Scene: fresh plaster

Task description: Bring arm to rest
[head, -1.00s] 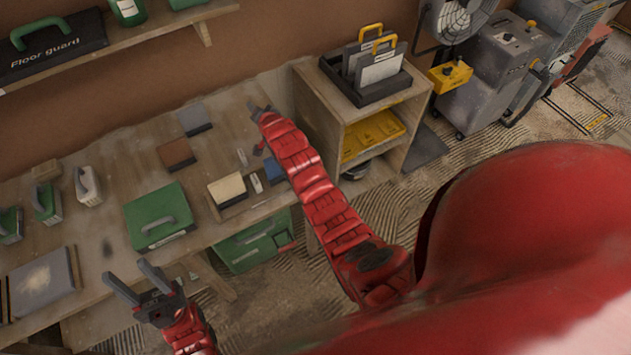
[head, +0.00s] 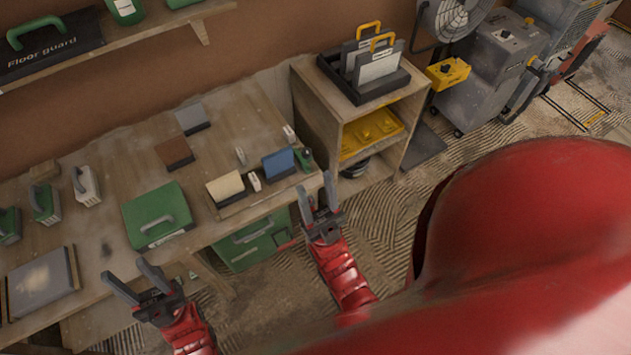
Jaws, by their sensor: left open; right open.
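My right arm is drawn back from the workbench (head: 130,145). Its gripper (head: 317,194) is open and empty, beyond the bench's front edge and in front of the green case below. My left gripper (head: 137,282) is open and empty at the bench's front edge, at the lower left. It is below the green case with a handle (head: 157,215) in the picture and apart from it.
On the bench lie a blue block (head: 279,163), a cream block (head: 225,187), a brown block (head: 174,153) and a grey block (head: 192,119). A wooden cabinet (head: 335,105) with a black tray stands at the right.

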